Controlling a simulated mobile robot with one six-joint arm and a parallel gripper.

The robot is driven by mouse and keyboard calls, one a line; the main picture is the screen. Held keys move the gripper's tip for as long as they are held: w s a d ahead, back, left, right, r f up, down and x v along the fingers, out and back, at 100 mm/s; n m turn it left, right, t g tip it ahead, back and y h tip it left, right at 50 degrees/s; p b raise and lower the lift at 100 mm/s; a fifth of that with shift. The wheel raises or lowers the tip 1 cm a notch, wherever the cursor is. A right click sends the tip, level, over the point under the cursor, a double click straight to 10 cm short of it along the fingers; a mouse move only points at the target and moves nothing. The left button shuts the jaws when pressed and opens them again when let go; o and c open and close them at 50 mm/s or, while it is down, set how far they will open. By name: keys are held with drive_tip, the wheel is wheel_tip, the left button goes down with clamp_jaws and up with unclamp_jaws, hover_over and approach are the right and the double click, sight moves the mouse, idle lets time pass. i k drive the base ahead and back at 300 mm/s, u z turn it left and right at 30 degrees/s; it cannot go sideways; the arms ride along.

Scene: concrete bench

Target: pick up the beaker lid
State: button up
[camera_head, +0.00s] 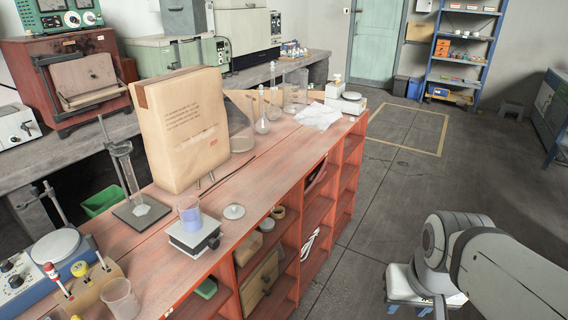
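A small round grey lid with a raised knob (234,211) lies flat on the red wooden bench top (275,160), near its front edge. It looks like the beaker lid. Just left of it, a beaker with blue liquid (189,212) stands uncovered on a small lab jack (194,237). My arm shows at the lower right, over the floor and well away from the bench. The fingers of my gripper are not visible, so I cannot see whether they are open or shut.
A large paper sack (182,128) stands behind the lid. A clamp stand (133,185) and an empty beaker (120,298) are to the left. Glass flasks (262,118) stand farther back. Open shelves (312,235) form the bench front. The floor between bench and arm is mostly clear.

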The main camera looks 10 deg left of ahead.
sight(233, 211)
drive_tip(key=u, duration=0.05)
drive_tip(key=i, duration=1.05)
drive_tip(key=u, duration=0.4)
drive_tip(key=k, duration=0.75)
drive_tip(key=u, duration=0.25)
drive_tip(key=i, duration=0.75)
drive_tip(key=z, duration=0.05)
